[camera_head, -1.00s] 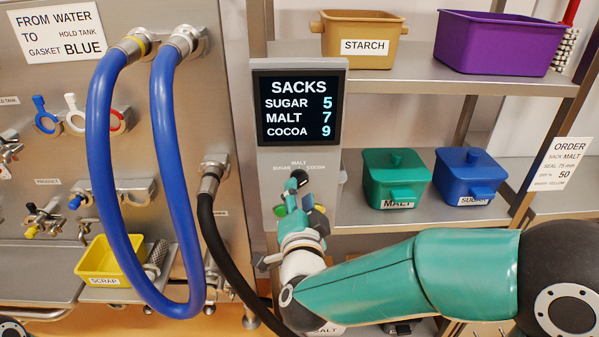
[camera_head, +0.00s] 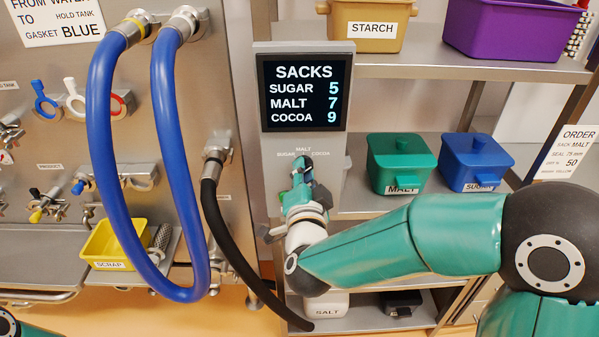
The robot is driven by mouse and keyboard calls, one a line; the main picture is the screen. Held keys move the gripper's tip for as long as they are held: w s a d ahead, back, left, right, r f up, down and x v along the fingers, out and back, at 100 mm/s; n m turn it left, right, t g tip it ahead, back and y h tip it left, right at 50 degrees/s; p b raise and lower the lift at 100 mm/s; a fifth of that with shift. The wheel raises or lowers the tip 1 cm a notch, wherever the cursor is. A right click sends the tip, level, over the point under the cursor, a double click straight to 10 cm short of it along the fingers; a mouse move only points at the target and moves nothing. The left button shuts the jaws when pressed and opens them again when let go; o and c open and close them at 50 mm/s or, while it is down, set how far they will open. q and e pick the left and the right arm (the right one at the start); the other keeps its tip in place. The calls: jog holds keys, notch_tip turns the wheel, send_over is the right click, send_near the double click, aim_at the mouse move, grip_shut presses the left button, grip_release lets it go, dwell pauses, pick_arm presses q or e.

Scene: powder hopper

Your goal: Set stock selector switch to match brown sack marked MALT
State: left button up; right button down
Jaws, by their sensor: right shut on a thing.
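The stock selector switch is on a grey panel (camera_head: 270,165) under a dark screen, with labels SUGAR at left, MALT (camera_head: 303,149) at top and COCOA at right. My right gripper (camera_head: 302,178) is shut on the switch knob, just below the MALT label. The gripper hides most of the knob, so its exact pointing is hard to tell. The screen (camera_head: 304,95) reads SACKS: SUGAR 5, MALT 7, COCOA 9. No brown sack is in view. My left gripper is out of view.
Shelves right of the panel hold a green MALT bin (camera_head: 402,160), a blue SUGAR bin (camera_head: 474,158), a STARCH bin (camera_head: 368,28) and a purple bin (camera_head: 515,32). Blue (camera_head: 112,150) and black (camera_head: 226,235) hoses hang at left, near a yellow SCRAP bin (camera_head: 103,246).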

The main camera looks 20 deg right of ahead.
dwell(0.3)
jog(key=shift+n, duration=0.4)
jog(key=n+b, duration=0.1)
jog(key=n, duration=0.8)
jog(key=shift+r, duration=0.15)
dwell(0.3)
jog(key=c, duration=1.1)
grip_release()
jog(key=shift+w, duration=0.1)
jog(key=shift+d, duration=0.1)
